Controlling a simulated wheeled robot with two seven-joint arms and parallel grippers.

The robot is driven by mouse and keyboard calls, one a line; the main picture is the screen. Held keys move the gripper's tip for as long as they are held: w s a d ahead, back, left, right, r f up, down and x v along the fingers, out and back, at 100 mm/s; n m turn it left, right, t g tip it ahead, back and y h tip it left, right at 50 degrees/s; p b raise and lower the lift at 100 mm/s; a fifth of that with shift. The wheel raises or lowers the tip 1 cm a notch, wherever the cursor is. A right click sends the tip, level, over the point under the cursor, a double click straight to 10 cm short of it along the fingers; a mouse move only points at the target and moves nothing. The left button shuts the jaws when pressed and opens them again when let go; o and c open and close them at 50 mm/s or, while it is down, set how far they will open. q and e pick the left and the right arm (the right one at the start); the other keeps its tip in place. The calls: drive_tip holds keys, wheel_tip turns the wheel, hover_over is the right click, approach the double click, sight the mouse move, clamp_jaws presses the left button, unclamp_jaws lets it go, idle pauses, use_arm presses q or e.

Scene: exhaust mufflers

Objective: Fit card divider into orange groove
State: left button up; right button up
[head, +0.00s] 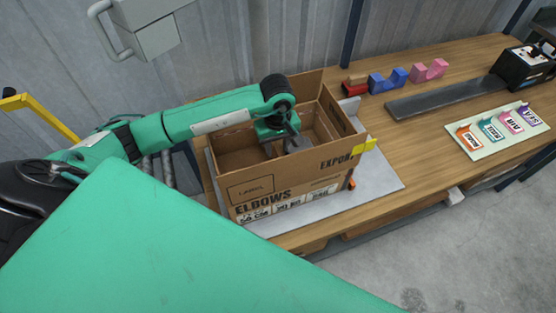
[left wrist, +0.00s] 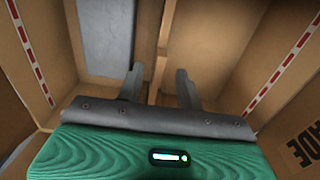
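An open cardboard box (head: 285,190) marked "ELBOWS" and "EXPORT" stands on a grey sheet on the bench. My left gripper (head: 291,143) reaches down into its open top. In the left wrist view my left gripper (left wrist: 160,80) has its two fingers apart. A thin upright cardboard edge, which looks like the card divider (left wrist: 158,60), runs between the fingers; I cannot tell whether they touch it. A small orange piece (head: 351,184) shows at the box's lower right corner. I cannot make out an orange groove inside the box. My right gripper is not in view.
Red (head: 355,84), blue (head: 387,80) and pink (head: 430,70) holders stand at the back of the bench. A dark flat strip (head: 445,98) lies in front of them. A pale board (head: 500,130) with coloured labels lies at right. A yellow tab (head: 369,145) sticks out at the box's right side.

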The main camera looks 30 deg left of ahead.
use_arm(q)
drive_tip(key=shift+f+p, duration=0.3)
drive_tip(key=shift+f, duration=1.1)
drive_tip(key=shift+c, duration=0.3)
clamp_jaws()
drive_tip(key=shift+r, duration=0.15)
